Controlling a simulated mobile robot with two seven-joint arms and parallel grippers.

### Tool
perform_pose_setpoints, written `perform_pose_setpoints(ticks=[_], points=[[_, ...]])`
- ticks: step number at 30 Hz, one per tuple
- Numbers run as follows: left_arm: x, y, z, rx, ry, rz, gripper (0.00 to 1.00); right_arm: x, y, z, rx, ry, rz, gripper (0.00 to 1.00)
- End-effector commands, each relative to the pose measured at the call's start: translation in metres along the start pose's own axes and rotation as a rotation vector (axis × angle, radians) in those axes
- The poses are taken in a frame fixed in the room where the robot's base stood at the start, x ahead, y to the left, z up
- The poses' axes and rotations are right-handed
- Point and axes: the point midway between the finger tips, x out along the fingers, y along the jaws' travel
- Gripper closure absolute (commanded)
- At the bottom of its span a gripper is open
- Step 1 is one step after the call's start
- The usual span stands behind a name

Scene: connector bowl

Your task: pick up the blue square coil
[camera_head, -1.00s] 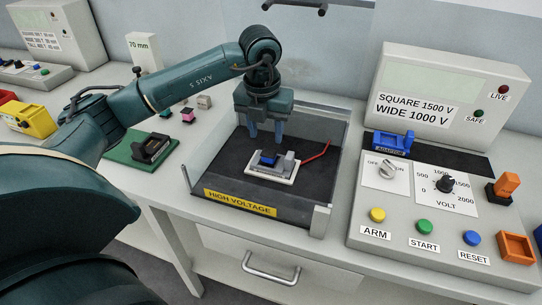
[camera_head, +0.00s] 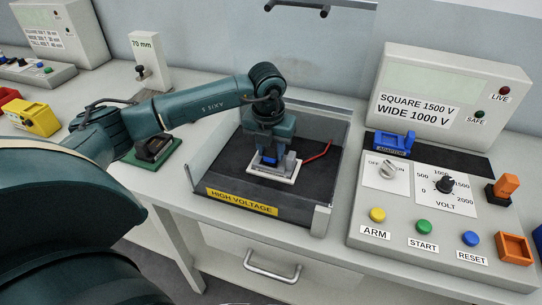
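The blue square coil (camera_head: 268,158) sits on a small white fixture (camera_head: 286,176) inside the black high-voltage tray (camera_head: 240,192). My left gripper (camera_head: 268,155) points straight down over the coil, with its fingers at the coil's height. The gripper body and fingers cover part of the coil, and I cannot tell whether the fingers are closed on it. A grey block on the fixture is just right of the fingers. My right gripper is not in view.
A red lead (camera_head: 318,151) runs from the fixture to the right. Clear walls stand around the tray. The grey control console (camera_head: 425,205) is on the right, with a blue adaptor (camera_head: 393,143) on it. A green base (camera_head: 155,155) with a black holder lies on the left.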

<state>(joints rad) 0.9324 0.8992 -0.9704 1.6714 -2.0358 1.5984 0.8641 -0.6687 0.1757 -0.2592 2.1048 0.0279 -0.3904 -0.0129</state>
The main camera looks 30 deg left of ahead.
Motion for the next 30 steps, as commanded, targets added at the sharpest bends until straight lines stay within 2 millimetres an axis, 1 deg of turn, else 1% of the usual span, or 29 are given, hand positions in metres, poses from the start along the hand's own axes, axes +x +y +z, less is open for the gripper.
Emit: perform_pose_setpoints(ticks=[1, 6, 9, 14, 17, 20, 27, 30], points=[[0.000, 0.000, 0.000, 0.000, 0.000, 0.000, 0.70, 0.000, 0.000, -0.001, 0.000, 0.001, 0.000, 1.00], [-0.001, 0.000, 0.000, 0.000, 0.000, 0.000, 0.84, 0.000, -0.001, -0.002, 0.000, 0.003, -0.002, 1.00], [-0.001, 0.000, 0.000, 0.000, -0.001, 0.000, 0.90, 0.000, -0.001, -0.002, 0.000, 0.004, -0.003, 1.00], [-0.001, 0.000, 0.000, 0.000, -0.001, 0.000, 0.91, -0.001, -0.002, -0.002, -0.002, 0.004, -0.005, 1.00], [-0.005, 0.000, 0.001, 0.000, -0.002, -0.001, 0.91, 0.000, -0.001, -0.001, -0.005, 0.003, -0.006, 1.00], [-0.018, 0.000, 0.003, 0.000, -0.005, -0.002, 0.91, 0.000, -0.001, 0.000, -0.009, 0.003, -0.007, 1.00], [-0.066, 0.000, 0.009, 0.000, -0.006, -0.002, 0.91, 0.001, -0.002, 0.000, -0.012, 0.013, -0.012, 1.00], [-0.083, -0.001, 0.011, 0.000, -0.005, -0.002, 0.91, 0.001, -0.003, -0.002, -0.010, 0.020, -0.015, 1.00]])
